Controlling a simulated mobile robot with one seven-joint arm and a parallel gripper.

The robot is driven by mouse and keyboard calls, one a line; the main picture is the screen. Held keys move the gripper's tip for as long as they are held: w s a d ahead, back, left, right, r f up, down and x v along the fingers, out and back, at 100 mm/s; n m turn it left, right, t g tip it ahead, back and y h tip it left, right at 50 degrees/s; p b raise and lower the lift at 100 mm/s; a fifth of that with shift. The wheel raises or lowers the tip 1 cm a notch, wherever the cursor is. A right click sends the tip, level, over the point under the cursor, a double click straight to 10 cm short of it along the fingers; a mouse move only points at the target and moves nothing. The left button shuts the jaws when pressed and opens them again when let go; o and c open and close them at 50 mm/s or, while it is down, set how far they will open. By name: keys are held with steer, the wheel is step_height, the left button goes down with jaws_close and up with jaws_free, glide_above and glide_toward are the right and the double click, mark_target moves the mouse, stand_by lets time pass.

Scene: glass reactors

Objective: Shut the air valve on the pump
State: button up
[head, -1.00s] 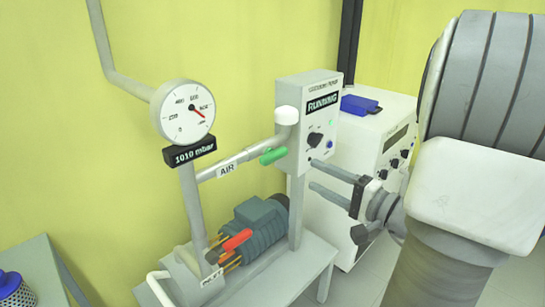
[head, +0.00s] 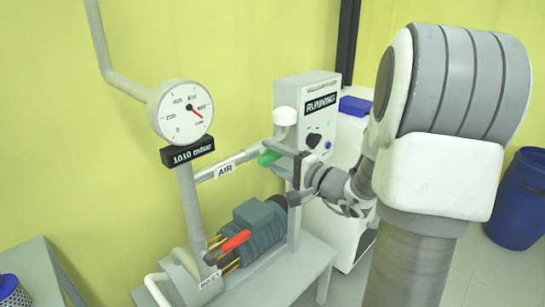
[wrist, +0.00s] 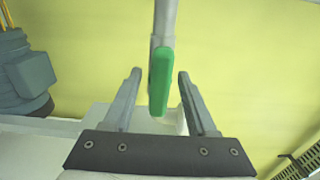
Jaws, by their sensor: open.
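The air valve's green handle (head: 270,156) sits on the grey pipe labelled AIR (head: 226,169), in line with the pipe. In the wrist view the green handle (wrist: 160,80) lies between the two spread fingers of my gripper (wrist: 158,88), with a gap on each side. In the head view my gripper (head: 283,163) is at the handle, and its fingers are partly hard to make out there.
A gauge (head: 181,111) with a 1010 mbar display (head: 188,152) stands left of the valve. The control box (head: 308,110) reading RUNNING is close behind my gripper. A blue drum (head: 522,200) stands at the far right.

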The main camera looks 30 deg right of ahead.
jaws_close()
steer(key=shift+m, duration=0.3)
steer(key=m, duration=0.3)
steer(key=shift+m, duration=0.3)
steer(key=m+p, duration=0.1)
steer(key=m, duration=0.3)
steer(key=m+p, duration=0.2)
steer(key=m, duration=0.3)
steer(key=shift+r+m+p, duration=0.1)
steer(key=shift+m+p, duration=1.45)
steer(key=shift+m, duration=0.75)
